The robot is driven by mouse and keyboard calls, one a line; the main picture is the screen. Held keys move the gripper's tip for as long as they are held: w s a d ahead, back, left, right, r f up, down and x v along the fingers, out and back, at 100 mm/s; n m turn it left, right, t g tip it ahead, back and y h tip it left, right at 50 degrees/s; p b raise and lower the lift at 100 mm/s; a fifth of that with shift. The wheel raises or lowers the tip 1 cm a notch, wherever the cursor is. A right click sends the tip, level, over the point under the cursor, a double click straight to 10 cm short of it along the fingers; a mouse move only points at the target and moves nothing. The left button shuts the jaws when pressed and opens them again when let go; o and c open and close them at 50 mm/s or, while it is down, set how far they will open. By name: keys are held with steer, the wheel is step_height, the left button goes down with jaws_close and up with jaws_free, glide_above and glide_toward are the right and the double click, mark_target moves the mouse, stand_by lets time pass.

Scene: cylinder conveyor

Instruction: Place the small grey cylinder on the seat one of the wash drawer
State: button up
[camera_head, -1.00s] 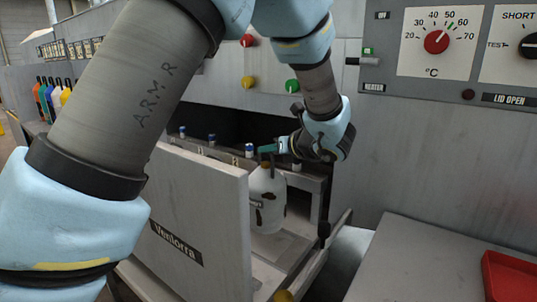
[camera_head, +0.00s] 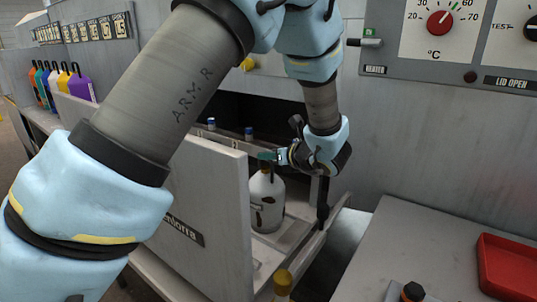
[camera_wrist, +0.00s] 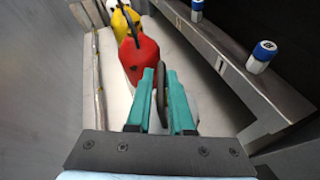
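The small grey cylinder (camera_head: 266,207) is a pale grey bottle-like container with dark patches and a yellowish neck. In the head view it is upright inside the open wash drawer (camera_head: 212,215), behind the front panel, near the right end. I cannot tell whether its base touches the drawer floor. My gripper (camera_head: 267,156) is right at its top. In the wrist view the teal fingers of my gripper (camera_wrist: 161,108) are close together around a dark handle (camera_wrist: 160,92). The grey body is mostly hidden there. Seat one cannot be made out clearly.
A red container (camera_wrist: 138,60) and a yellow one (camera_wrist: 122,24) stand ahead in the wrist view. Blue-capped pegs (camera_head: 249,133) line the back ledge. Several coloured containers (camera_head: 62,84) stand at far left. A red tray (camera_head: 507,268) lies on the right-hand table.

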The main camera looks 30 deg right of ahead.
steer(key=o, duration=0.3)
steer(key=b+v, duration=0.1)
steer(key=v, duration=1.1)
stand_by(0.4)
